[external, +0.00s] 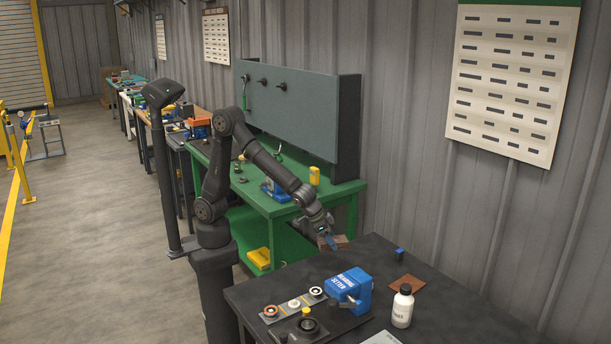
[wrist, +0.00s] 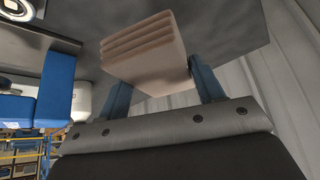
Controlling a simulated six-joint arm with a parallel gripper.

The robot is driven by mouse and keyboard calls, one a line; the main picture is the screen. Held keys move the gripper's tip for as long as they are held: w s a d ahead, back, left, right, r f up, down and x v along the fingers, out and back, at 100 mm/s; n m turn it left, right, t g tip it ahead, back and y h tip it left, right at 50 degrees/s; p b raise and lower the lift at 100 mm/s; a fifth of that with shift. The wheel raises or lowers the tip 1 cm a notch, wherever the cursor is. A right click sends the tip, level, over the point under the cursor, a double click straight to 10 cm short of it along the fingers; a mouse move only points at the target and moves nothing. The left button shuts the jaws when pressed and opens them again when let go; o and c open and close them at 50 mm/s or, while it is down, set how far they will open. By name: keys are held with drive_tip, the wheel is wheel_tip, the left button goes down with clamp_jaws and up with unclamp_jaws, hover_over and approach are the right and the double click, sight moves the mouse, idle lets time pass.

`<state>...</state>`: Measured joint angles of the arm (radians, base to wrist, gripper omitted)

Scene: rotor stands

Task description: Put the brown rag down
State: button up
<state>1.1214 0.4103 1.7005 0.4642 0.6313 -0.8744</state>
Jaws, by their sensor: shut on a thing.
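The brown rag (external: 338,242) is a folded, layered block in the external view, just above the far left edge of the dark table. My gripper (external: 330,240) is shut on it with blue fingers. In the wrist view the rag (wrist: 145,50) shows as a pale brown stack of folds between the two blue fingers of my gripper (wrist: 160,85). I cannot tell whether the rag touches the tabletop.
The dark table (external: 450,300) carries a blue machine (external: 350,287), a white bottle (external: 402,306), a flat brown piece (external: 406,284), a small blue block (external: 399,254) and a tray of round parts (external: 295,303). A green bench (external: 258,200) stands behind. The table's right part looks clear.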

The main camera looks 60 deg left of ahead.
drive_tip(key=shift+d+f, duration=0.1)
drive_tip(key=shift+d, duration=0.05)
drive_tip(key=w+f, duration=0.2)
drive_tip(key=w, duration=0.1)
drive_tip(key=w+a+f, duration=0.1)
drive_tip(key=w+f, duration=0.1)
drive_tip(key=w, duration=0.2)
drive_tip(key=w+a+f, duration=0.1)
drive_tip(key=w+f, duration=0.1)
drive_tip(key=w, duration=0.1)
drive_tip(key=shift+w+a+f, duration=0.1)
drive_tip(key=shift+w+f, duration=0.3)
drive_tip(key=shift+f, duration=2)
drive_tip(key=o, duration=1)
drive_tip(key=shift+f, duration=0.1)
drive_tip(key=v, duration=1.2)
